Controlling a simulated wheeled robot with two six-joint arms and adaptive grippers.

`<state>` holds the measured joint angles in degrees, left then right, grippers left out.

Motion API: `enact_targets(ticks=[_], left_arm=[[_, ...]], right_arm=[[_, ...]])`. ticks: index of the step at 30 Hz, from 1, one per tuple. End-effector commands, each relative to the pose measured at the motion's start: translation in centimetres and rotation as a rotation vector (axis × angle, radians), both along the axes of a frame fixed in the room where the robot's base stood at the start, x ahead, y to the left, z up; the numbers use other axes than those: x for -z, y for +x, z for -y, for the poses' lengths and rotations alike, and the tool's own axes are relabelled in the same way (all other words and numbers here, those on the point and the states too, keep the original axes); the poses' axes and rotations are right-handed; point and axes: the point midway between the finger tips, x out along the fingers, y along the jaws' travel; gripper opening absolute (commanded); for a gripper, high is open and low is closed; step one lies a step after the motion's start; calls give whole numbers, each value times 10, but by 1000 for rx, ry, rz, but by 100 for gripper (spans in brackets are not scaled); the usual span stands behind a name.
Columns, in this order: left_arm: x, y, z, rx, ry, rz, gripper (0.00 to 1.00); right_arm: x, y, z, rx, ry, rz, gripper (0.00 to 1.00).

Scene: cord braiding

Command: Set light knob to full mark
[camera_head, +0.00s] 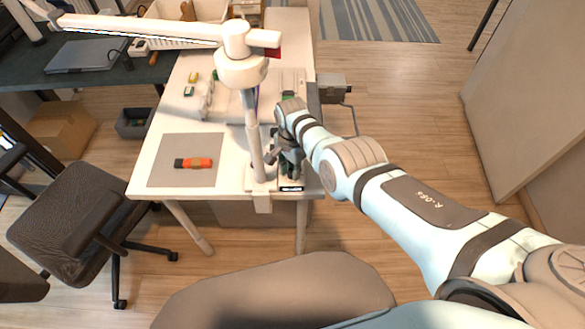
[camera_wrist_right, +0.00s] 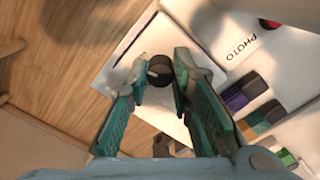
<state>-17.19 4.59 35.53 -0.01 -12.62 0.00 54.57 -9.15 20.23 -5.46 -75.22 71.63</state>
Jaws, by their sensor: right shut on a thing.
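A dark round knob (camera_wrist_right: 158,70) with a pale line on its face sits on a white panel (camera_wrist_right: 130,58) in the right wrist view. My right gripper (camera_wrist_right: 161,73) has its teal fingers on both sides of the knob and is shut on it. In the head view my right gripper (camera_head: 287,150) reaches down at the table's right front, beside the lamp post (camera_head: 254,130). It hides the knob there. I cannot read a full mark in either view. My left gripper is not in view.
The white lamp arm and head (camera_head: 240,70) stand over the table (camera_head: 165,130). An orange and black tool (camera_head: 193,163) lies on a grey mat (camera_head: 160,172). A box marked PHOTO (camera_wrist_right: 225,35) and coloured blocks (camera_wrist_right: 245,90) are close to the gripper. A chair (camera_head: 70,205) stands at left.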

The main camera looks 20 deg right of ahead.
Motion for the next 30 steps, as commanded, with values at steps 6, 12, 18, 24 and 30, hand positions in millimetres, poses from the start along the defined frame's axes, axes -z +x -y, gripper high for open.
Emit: enact_targets(ticks=[6,12,18,24,30], left_arm=[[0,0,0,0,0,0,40],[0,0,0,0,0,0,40],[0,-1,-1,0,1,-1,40],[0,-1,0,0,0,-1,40],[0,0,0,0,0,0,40]], right_arm=[[1,-1,0,0,0,-4,27],[1,-1,0,-1,0,-2,42],[0,0,0,-1,0,0,42],[-15,2,-1,-1,0,3,42],[-66,0,-1,-1,1,5,42]])
